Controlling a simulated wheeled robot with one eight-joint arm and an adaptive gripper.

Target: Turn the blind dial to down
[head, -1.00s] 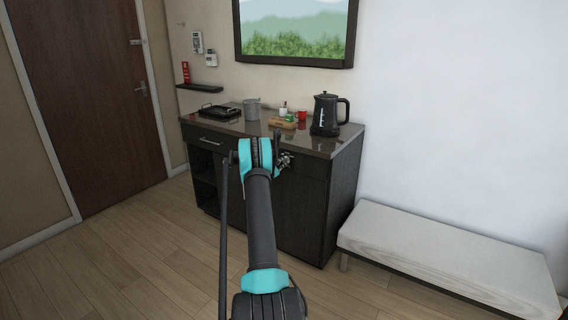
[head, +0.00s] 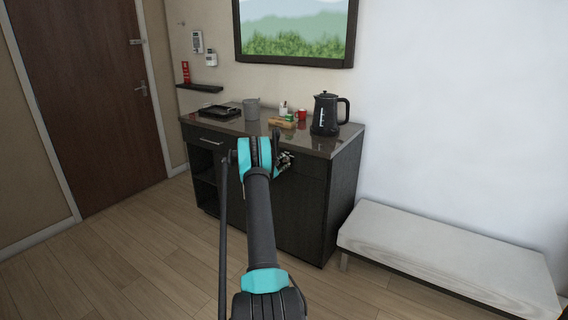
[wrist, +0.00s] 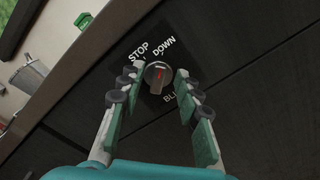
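The blind dial (wrist: 157,77) is a round grey knob with a red mark, on a dark plate on the cabinet front in the wrist view. "STOP" and "DOWN" are printed above it, and "BLI" shows below it, the rest hidden by a finger. I cannot tell for sure which label the red mark points to. My gripper (wrist: 158,82) is open, with one finger to each side of the dial and gaps visible between fingers and knob. In the head view my gripper (head: 284,160) is at the cabinet front; the dial is hidden there.
The dark cabinet (head: 340,200) has a kettle (head: 325,115), a grey bucket (head: 252,109), a black tray (head: 220,110) and a red cup (head: 301,115) on top. A pale bench (head: 440,255) stands to the right. The floor at left is clear.

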